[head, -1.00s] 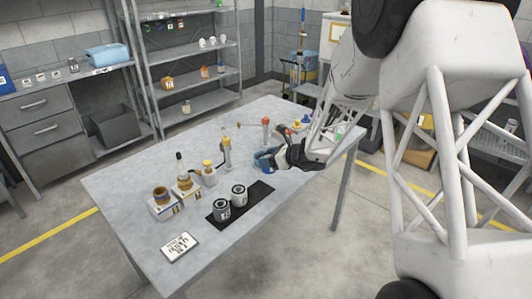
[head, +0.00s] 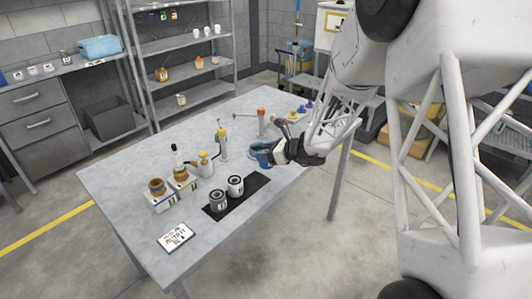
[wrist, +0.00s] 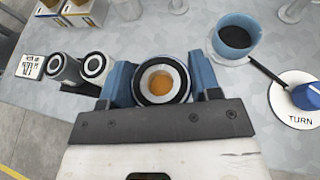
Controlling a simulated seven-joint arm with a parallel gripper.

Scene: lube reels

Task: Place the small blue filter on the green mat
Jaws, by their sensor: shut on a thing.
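My gripper (wrist: 162,92) is shut on a round filter (wrist: 143,93). The filter stands between my two blue fingers, its end towards the wrist camera, with a dark ring, a pale inner ring and an orange centre. In the head view my gripper (head: 268,156) is over the right part of the table, right of the black mat, and the held filter cannot be made out. I cannot make out a green mat in either view.
Two black-and-white filters (head: 218,200) stand on the black mat (head: 258,183). A white card (head: 175,236) lies at the table's front.

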